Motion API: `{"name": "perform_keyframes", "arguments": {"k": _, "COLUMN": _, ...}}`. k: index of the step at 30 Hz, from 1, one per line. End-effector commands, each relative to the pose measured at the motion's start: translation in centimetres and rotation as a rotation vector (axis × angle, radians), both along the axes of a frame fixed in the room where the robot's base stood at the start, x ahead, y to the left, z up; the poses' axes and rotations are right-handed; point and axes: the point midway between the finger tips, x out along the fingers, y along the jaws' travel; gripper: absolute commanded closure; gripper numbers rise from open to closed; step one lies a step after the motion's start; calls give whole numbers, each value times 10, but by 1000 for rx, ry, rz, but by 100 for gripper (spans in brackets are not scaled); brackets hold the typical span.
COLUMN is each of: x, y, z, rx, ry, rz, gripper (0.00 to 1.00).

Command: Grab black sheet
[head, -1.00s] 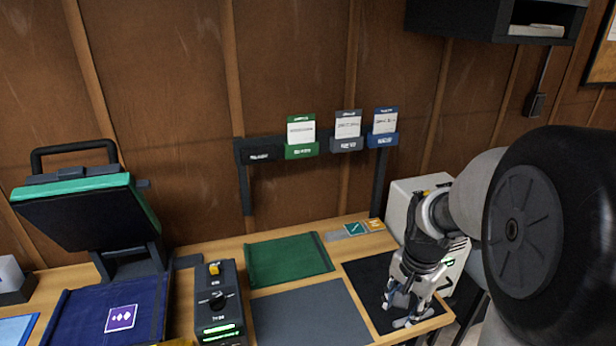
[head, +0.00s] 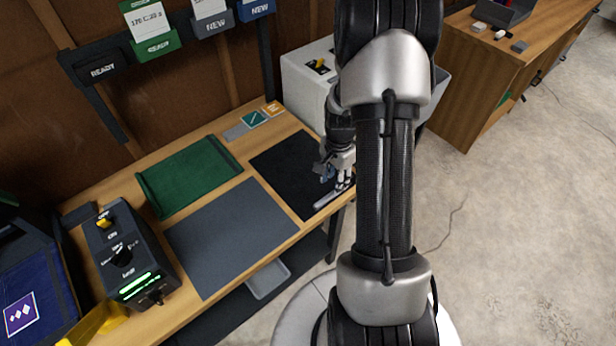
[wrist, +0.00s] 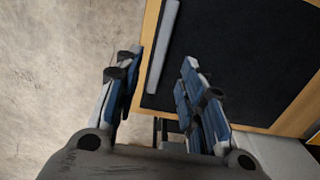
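The black sheet (head: 290,172) lies flat at the right end of the wooden bench, with a pale grey strip (head: 333,194) along its near right edge. It also shows in the wrist view (wrist: 245,60), with the strip (wrist: 164,55) along its left side. My gripper (head: 337,180) is at this edge, by the strip. In the wrist view my gripper (wrist: 152,80) is open, its blue-padded fingers apart and nothing held between them. The strip's lower end appears in the gap between the fingers. I cannot tell whether the fingers touch it.
A dark grey sheet (head: 232,237) and a rolled-edge green sheet (head: 190,177) lie to the left. A black control box (head: 127,255) stands farther left. A white machine (head: 308,85) stands behind the black sheet. Open concrete floor (head: 520,220) lies right of the bench.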

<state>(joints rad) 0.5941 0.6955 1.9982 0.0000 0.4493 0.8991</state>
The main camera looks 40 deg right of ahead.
Motion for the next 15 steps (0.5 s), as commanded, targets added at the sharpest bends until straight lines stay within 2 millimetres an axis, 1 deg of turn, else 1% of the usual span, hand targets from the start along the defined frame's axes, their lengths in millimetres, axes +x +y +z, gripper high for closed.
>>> {"name": "perform_keyframes", "arguments": {"k": 1, "x": 0, "y": 0, "z": -7, "rx": 0, "ry": 0, "rz": 0, "gripper": 63}}
{"name": "perform_keyframes", "arguments": {"k": 8, "x": 0, "y": 1, "z": -18, "rx": 0, "ry": 0, "rz": 1, "gripper": 63}}
{"name": "perform_keyframes", "arguments": {"k": 11, "x": -1, "y": 3, "z": -30, "rx": 0, "ry": 1, "rz": 1, "gripper": 63}}
{"name": "perform_keyframes", "arguments": {"k": 15, "x": -2, "y": 5, "z": -53, "rx": 1, "ry": 2, "rz": 1, "gripper": 63}}
